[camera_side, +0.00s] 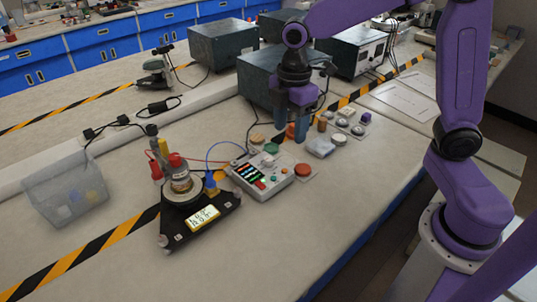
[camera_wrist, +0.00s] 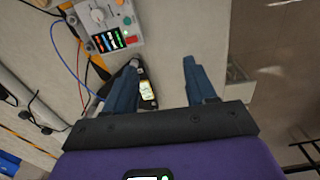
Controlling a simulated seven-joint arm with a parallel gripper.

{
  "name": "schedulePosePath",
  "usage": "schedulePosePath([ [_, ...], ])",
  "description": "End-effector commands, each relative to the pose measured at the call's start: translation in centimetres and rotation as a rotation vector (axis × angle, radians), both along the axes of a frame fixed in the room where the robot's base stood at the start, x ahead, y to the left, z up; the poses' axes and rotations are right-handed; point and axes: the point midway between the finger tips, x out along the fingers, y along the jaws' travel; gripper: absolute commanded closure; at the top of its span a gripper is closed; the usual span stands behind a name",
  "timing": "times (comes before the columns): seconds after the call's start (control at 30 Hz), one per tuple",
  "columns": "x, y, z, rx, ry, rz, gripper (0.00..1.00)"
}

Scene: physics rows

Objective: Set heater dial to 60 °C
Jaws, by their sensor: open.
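A grey control box (camera_side: 262,173) with coloured display bars stands on the bench in the middle of the side view. It also shows at the upper left of the wrist view (camera_wrist: 128,20), with a round pale dial (camera_wrist: 97,15) on its face. I cannot read the dial's setting. A black device (camera_side: 212,215) with a lit display and a jar on its round plate stands to the box's left; part of it shows behind my left finger in the wrist view. My gripper (camera_side: 291,124) is open and empty, with fingers pointing down, behind and right of the box, apart from the dial.
Red and blue wires run between the box and the black device. A clear bin (camera_side: 65,190) stands at left. The front bench is clear.

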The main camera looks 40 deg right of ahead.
Motion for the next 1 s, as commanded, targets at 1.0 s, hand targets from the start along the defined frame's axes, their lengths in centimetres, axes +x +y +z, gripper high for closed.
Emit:
schedulePosePath([
  [1.0, 13.3, -5.9, -10.0, -0.007, 0.012, 0.252, 0.44],
])
